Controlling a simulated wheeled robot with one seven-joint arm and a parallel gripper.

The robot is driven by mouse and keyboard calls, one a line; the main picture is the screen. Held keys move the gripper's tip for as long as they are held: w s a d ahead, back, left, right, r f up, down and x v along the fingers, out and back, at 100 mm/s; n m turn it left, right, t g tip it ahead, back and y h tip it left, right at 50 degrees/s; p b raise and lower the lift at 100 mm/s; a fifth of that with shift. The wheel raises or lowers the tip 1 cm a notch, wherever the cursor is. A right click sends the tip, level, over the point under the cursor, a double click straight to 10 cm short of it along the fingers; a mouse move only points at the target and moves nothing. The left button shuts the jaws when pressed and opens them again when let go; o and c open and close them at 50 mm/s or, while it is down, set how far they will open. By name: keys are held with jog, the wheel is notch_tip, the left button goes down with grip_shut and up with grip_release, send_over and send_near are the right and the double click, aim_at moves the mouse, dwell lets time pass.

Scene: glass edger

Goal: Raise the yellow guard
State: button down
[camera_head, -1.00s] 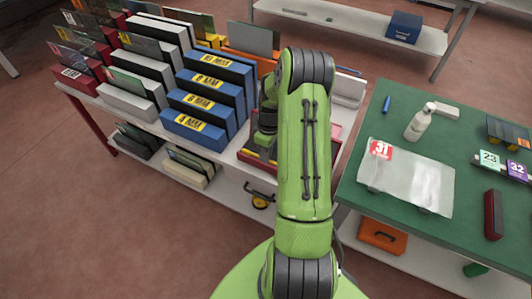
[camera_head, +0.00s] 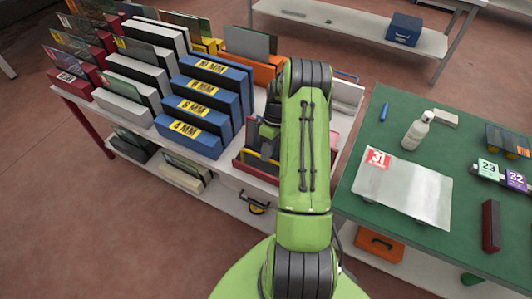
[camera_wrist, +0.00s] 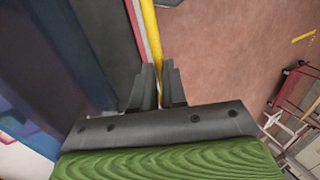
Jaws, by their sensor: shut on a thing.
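In the wrist view, my gripper (camera_wrist: 158,76) is shut on a narrow yellow bar, which I take to be the yellow guard (camera_wrist: 150,30). The bar runs from between the two dark fingers up to the top edge of the picture, with a thin red and pale strip along its left side. In the head view, my green arm reaches over the rack's right end, and the dark gripper shows only in part, left of the arm, above a red-edged tray (camera_head: 240,164). The arm hides most of the guard there, so its height and tilt cannot be told.
A rack of blue boxes (camera_head: 198,112) and grey boxes holding glass panes stands left of the arm. A green-topped bench (camera_head: 365,222) stands close on the right, with a white bottle (camera_head: 416,132) and a pane marked 31 (camera_head: 425,195). Floor is clear at front left.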

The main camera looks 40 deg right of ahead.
jog(key=shift+d+f, duration=0.15)
jog(key=shift+d, duration=0.25)
jog(key=c, duration=1.6)
grip_release()
jog(key=o, duration=0.4)
jog(key=shift+w+d+f, duration=0.1)
jog(key=shift+w, duration=0.05)
jog(key=shift+o, duration=0.2)
jog(key=p+v, duration=0.2)
jog(key=v, duration=1.3)
jog(key=shift+r, duration=0.45)
